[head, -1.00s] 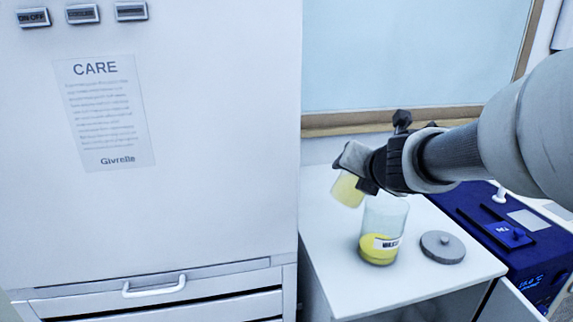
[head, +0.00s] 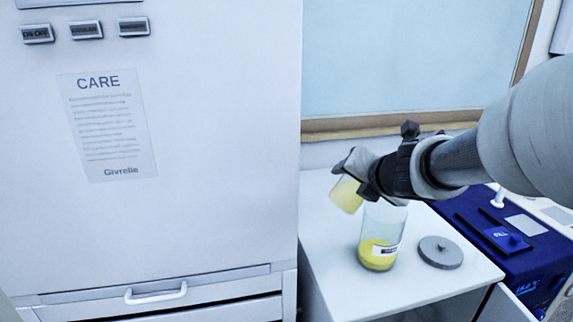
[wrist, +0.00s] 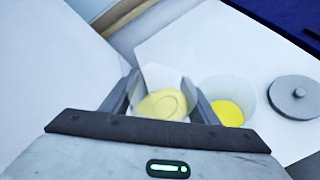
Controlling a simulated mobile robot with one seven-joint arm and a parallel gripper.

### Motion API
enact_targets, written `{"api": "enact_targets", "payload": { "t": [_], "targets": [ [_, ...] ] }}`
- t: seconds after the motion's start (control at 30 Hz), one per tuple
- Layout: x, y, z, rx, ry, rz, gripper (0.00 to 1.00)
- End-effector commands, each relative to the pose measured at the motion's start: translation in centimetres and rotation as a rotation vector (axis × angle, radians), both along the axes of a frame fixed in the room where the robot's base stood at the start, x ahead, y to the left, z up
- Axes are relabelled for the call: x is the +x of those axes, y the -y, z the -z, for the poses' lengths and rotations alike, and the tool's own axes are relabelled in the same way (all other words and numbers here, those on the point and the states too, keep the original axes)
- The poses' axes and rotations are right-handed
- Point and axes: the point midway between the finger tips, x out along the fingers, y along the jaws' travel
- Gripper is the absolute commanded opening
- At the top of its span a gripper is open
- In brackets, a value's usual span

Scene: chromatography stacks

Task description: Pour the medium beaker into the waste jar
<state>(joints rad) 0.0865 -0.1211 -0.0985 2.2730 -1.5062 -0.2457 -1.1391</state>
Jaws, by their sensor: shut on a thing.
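The medium beaker (head: 346,194), with pale yellow liquid, is in my gripper (head: 354,178), which is shut on it. In the head view the beaker is tilted, beside and above the left of the waste jar's mouth. The beaker also shows between the fingers in the wrist view (wrist: 163,103). The waste jar (head: 381,236) is clear glass with a white label and yellow liquid in its bottom. It stands upright and open on the white bench, and it shows right of my gripper in the wrist view (wrist: 229,100). No stream of liquid is visible.
A grey round lid (head: 440,252) lies on the white bench (head: 345,290), right of the jar. A tall white cabinet (head: 220,130) stands at left. A dark blue device (head: 530,265) is at right. The bench front is clear.

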Motion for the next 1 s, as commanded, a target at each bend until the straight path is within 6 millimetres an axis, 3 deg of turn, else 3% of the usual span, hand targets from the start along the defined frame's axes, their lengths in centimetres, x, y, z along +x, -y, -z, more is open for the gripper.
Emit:
{"api": "enact_targets", "payload": {
  "t": [1.0],
  "targets": [
    [0.01,-0.16,0.30,0.165,-0.030,0.001,0.24]
  ]
}}
